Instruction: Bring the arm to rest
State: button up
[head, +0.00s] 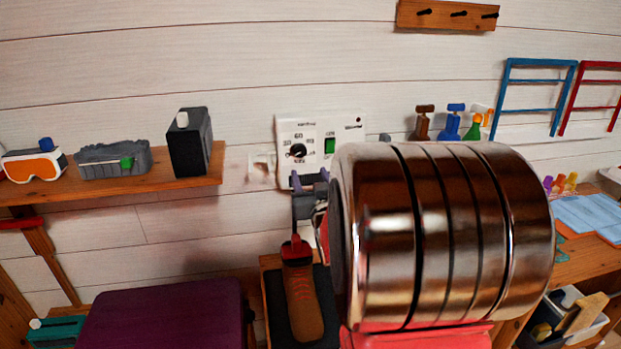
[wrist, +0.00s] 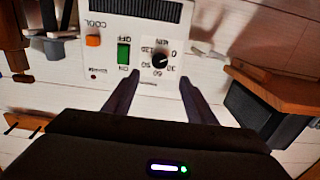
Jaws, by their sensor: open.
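My gripper (head: 309,182) is raised in front of the wall, just below a white control panel (head: 325,135). In the wrist view its two dark fingers (wrist: 160,86) are spread apart with nothing between them. The panel also fills the upper middle of the wrist view (wrist: 106,44), with a black dial, a green switch, an orange button and a dark vent. The fingertips overlap the panel's edge in that view; I cannot tell whether they touch it. My large metal arm link covers much of the right-centre of the head view and hides what is behind it.
A wooden shelf (head: 180,182) at left holds goggles (head: 34,162), a grey basket (head: 100,158) and a dark box (head: 190,145). Spray bottles (head: 450,122) and blue (head: 537,95) and red racks stand right.

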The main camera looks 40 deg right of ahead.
dwell(0.3)
notch_tip(320, 180, down, 10)
jog(key=s+g+y, duration=0.2)
jog(key=s+g, duration=0.1)
jog(key=g, duration=0.2)
jog(key=s+a+f+g+y, duration=0.2)
jog(key=s+a+f+g, duration=0.15)
jog(key=s+a, duration=0.3)
jog(key=s+a+r+n+y, duration=0.1)
jog(key=s+a, duration=0.3)
jog(key=a, duration=0.5)
jog(key=s+a+r+n+g+y, duration=0.1)
jog(key=s+a+r+n+y, duration=0.1)
jog(key=a, duration=0.7)
jog(key=s+a+r+n+y, duration=0.1)
jog(key=s+a+r, duration=0.4)
jog(key=a, duration=0.5)
jog(key=shift+s+n+g+y, duration=0.4)
jog(key=shift+s+n, duration=0.5)
jog(key=shift+s, duration=0.15)
jog(key=shift+c, duration=0.2)
